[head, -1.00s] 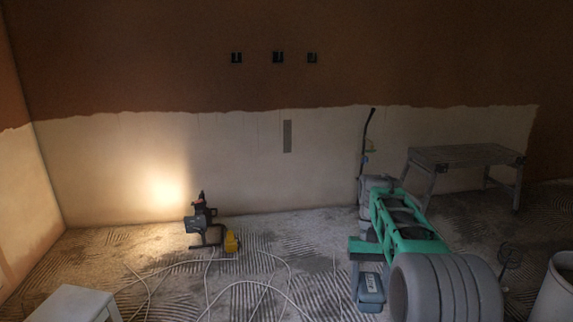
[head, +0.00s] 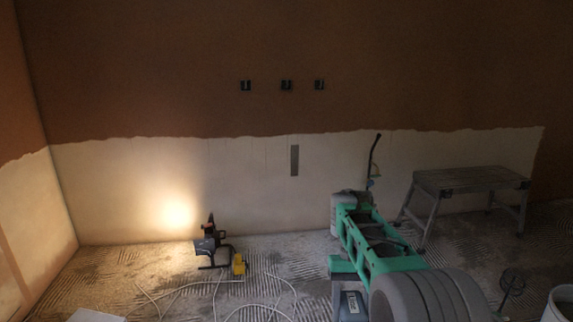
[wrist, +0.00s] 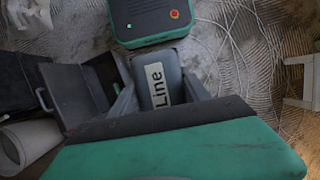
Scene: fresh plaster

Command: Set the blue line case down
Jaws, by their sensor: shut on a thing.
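The blue line case (head: 351,304) is a grey-blue box with a pale label, low in the head view and cut off by the bottom edge. In the wrist view the case (wrist: 147,84) shows its "Line" label between the two fingers. My gripper (wrist: 158,98) is shut on it. In the head view my gripper (head: 345,275) is partly hidden by my own green arm. I cannot tell whether the case's underside touches anything.
A work light (head: 208,246) and a yellow block (head: 239,265) stand on the ridged floor by the wall, with pale cables (head: 270,305) in front. A platform bench (head: 470,180) stands right. A white bucket (head: 560,303) is at the lower right. An open dark box (wrist: 85,90) lies left in the wrist view.

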